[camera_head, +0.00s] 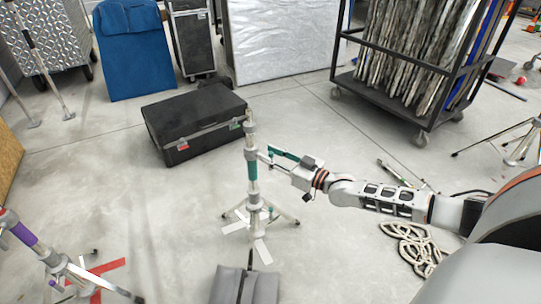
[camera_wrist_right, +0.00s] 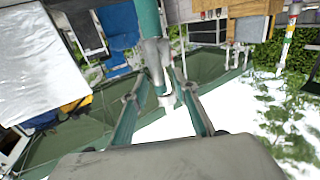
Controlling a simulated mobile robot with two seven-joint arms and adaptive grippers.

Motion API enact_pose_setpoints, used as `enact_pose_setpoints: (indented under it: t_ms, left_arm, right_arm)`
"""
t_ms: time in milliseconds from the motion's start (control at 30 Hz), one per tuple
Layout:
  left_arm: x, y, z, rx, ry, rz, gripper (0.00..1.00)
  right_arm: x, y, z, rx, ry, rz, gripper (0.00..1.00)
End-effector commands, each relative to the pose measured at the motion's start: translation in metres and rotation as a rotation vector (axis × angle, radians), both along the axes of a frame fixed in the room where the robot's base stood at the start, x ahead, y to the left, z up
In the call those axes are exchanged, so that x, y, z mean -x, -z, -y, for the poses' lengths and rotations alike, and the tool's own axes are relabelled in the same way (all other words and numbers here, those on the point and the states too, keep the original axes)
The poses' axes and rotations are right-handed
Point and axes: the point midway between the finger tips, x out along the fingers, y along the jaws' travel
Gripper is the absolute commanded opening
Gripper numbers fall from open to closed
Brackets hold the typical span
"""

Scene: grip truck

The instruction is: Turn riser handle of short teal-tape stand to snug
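The teal-tape stand (camera_head: 253,171) stands upright in the middle of the head view, a silver post with a teal band, collars and splayed legs. In the right wrist view its teal tube (camera_wrist_right: 148,18) comes down from the top to a silver collar with a small fitting (camera_wrist_right: 166,94), which may be the riser handle. My right gripper (camera_head: 268,154) reaches in from the right, close beside the post. In the wrist view its two fingers (camera_wrist_right: 160,82) are spread, with the silver fitting between them; contact cannot be told. My left gripper is out of view.
A purple-tape stand (camera_head: 25,234) is at the left, near red floor tape (camera_head: 106,268). A black case (camera_head: 195,124) lies behind the teal-tape stand. A grey bag (camera_head: 246,287) lies in front. A loaded cart (camera_head: 400,88) and a coiled cable (camera_head: 412,244) are at the right.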

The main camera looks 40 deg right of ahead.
Motion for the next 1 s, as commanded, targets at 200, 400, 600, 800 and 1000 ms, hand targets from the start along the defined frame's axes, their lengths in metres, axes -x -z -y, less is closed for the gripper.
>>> enact_pose_setpoints:
  t_ms: [200, 400, 600, 800, 1000]
  left_arm:
    - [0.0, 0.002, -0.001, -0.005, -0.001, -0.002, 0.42]
    - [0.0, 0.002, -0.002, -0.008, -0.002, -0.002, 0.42]
    - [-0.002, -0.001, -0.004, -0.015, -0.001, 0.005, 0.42]
    - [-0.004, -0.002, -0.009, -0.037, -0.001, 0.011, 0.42]
    - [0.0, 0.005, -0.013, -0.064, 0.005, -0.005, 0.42]
  right_arm:
    - [0.0, 0.0, 0.0, 0.0, 0.0, 0.0, 0.0]
    - [0.0, 0.0, 0.0, 0.003, 0.0, 0.001, 0.0]
    - [0.0, -0.002, -0.001, 0.045, 0.001, 0.014, 0.0]
    - [0.0, -0.004, -0.005, 0.155, 0.001, 0.043, 0.0]
    - [0.001, -0.004, -0.009, 0.324, 0.002, 0.085, 0.0]
